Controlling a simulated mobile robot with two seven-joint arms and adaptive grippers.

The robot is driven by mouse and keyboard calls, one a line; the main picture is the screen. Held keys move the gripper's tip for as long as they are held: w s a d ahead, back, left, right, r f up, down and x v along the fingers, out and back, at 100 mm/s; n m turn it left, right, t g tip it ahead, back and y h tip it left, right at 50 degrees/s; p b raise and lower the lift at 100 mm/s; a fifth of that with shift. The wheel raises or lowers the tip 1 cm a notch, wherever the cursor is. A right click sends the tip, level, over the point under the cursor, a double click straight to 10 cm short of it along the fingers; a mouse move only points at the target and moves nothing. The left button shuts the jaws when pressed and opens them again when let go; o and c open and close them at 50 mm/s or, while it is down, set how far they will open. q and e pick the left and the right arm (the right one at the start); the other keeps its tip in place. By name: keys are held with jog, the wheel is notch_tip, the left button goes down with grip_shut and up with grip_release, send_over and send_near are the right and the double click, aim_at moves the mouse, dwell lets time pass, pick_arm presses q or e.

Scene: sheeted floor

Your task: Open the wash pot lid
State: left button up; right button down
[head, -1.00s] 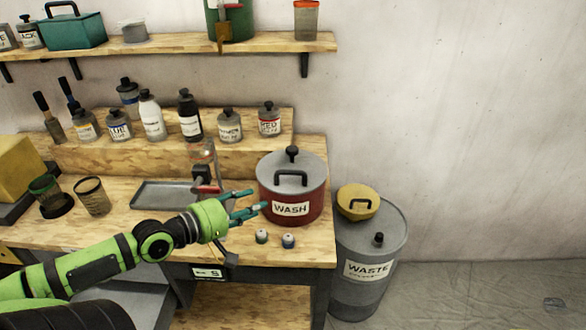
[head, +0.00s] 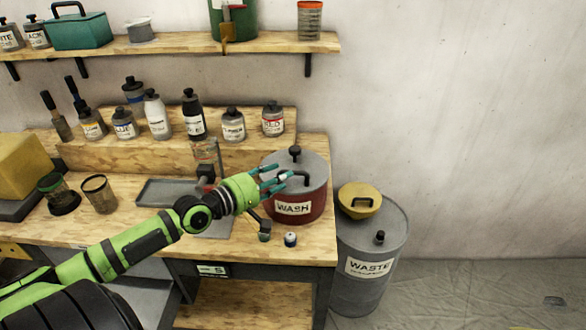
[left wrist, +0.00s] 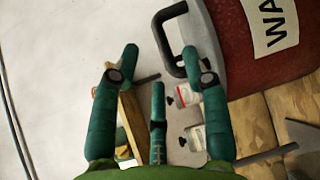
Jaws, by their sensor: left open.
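The red wash pot (head: 310,212), with a white WASH label, stands at the bench's right end. In the left wrist view the open fingers (left wrist: 160,52) are spread, and the handle (left wrist: 163,45) shows by the right fingertip. I cannot tell whether they touch. My right gripper is in neither view.
Several bottles stand on the raised shelf behind.

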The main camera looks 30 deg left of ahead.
pick_arm(q)
jog(key=shift+x, duration=2.7)
grip_shut()
